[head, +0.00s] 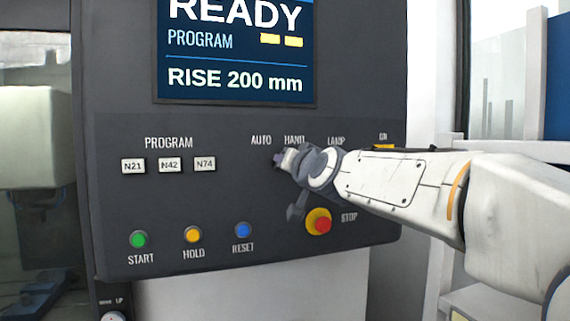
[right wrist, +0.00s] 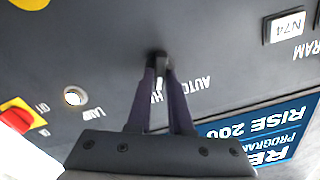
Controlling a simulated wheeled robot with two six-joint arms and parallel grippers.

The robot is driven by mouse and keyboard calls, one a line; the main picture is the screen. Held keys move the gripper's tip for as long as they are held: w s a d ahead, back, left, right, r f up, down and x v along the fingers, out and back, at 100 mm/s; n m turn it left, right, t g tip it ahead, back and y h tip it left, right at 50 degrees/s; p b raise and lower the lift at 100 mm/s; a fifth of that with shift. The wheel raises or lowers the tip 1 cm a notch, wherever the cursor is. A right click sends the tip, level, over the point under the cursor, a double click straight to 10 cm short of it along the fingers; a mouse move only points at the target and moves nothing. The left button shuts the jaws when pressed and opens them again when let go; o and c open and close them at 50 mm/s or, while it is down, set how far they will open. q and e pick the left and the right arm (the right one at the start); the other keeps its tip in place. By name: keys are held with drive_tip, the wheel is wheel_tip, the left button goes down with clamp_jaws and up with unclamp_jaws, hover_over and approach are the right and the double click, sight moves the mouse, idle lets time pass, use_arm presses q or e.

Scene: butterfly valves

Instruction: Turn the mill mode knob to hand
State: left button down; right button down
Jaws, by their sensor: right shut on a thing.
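The mill mode knob (right wrist: 158,57) is a small dark knob on the grey control panel (head: 220,205), below the AUTO (head: 261,140) and HAND (head: 294,140) labels. My right gripper (head: 281,160) is at the knob. In the right wrist view its two dark fingers (right wrist: 160,72) are shut on the knob from both sides. The fingers hide most of the knob and part of the HAND label, so I cannot tell which label it points to. My left gripper is not in view.
A red stop button (head: 319,221) on a yellow ring sits just below my right gripper. The lamp fitting (right wrist: 75,96) and a red-and-yellow on/off switch (right wrist: 17,116) are beside it. Green (head: 139,239), yellow (head: 193,234) and blue (head: 243,230) buttons line the lower panel, under a screen (head: 235,60).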

drive_tip(key=shift+f+m, duration=0.1)
drive_tip(key=shift+m, duration=0.5)
drive_tip(key=c, duration=0.8)
unclamp_jaws()
drive_tip(key=v, duration=1)
drive_tip(key=shift+s+p, duration=0.25)
drive_tip(key=shift+p, duration=0.1)
